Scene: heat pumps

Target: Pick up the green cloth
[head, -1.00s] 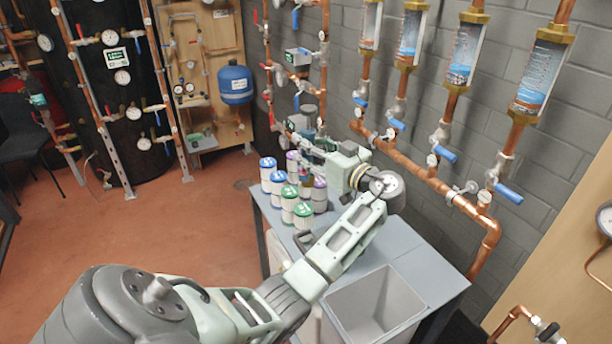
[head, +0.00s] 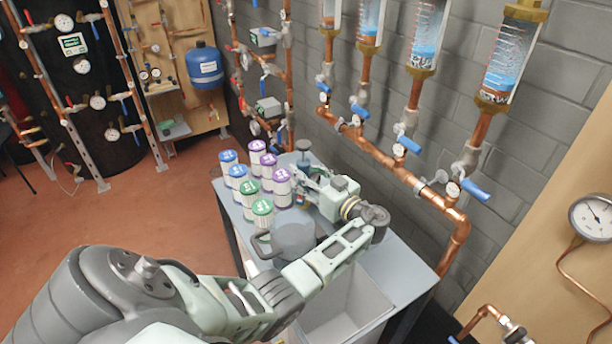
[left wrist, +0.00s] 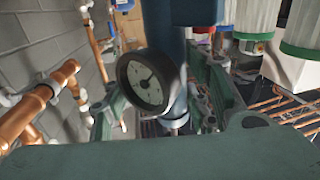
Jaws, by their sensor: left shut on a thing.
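My left gripper (head: 309,180) is over the grey table, just right of the group of canisters. It is shut on a dark blue upright piece (left wrist: 172,60) with a round black-rimmed gauge (left wrist: 146,83), seen between the dark green fingers in the left wrist view. In the head view the held piece is mostly hidden by the gripper. I cannot make out a green cloth for certain. A small greenish patch (head: 174,130) lies on the low shelf of the wooden stand, too small to identify. My right gripper is not in view.
Several white canisters with blue, purple and green lids (head: 262,207) stand close to my left gripper. A grey jug (head: 292,236) and a bin (head: 350,306) are under and beside my forearm. Copper pipes (head: 400,170) with blue valves line the wall behind the table.

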